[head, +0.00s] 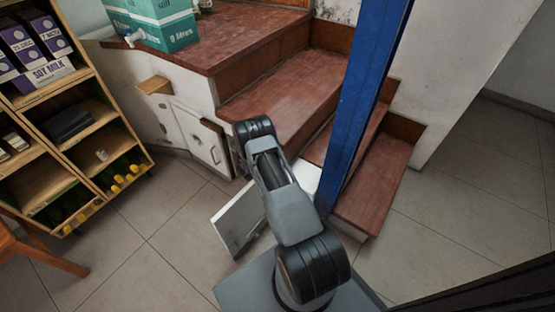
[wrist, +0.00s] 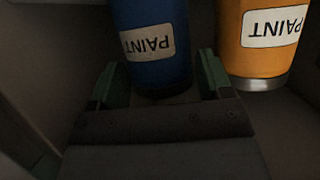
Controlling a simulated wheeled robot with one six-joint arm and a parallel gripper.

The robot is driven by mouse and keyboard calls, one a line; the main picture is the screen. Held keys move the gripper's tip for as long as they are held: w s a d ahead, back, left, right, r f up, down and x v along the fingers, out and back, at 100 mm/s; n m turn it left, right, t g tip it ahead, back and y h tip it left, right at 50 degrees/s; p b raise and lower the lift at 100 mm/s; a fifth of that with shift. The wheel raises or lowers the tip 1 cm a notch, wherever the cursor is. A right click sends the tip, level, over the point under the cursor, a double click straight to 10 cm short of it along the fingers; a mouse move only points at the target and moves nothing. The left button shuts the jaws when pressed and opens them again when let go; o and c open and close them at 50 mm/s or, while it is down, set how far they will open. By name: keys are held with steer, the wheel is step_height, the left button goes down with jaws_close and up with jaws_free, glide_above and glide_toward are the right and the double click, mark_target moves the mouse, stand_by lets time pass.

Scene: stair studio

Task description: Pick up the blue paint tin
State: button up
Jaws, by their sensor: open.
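The blue paint tin (wrist: 152,45) stands at the top middle of the wrist view, with a white PAINT label that reads upside down. My gripper (wrist: 158,82) is open. Its two green fingers are on either side of the lower part of the blue tin in the picture; I cannot tell whether they touch it. An orange paint tin (wrist: 257,60) stands just right of the blue one, close to the right finger. In the head view neither tin shows, and my gripper is hidden beyond my arm.
The wrist view shows a dim, enclosed space with a grey wall (wrist: 60,50) at left. In the head view, red-brown steps (head: 285,95), a blue post (head: 365,100) and an open white door (head: 238,220) are close to my arm. A shelf (head: 90,120) stands at left. Tiled floor (head: 150,265) is free at lower left.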

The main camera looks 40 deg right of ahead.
steer(key=shift+x, duration=1)
steer(key=shift+c, duration=0.4)
steer(key=c, duration=0.6)
steer(key=shift+c, duration=0.5)
steer(key=shift+r, duration=0.15)
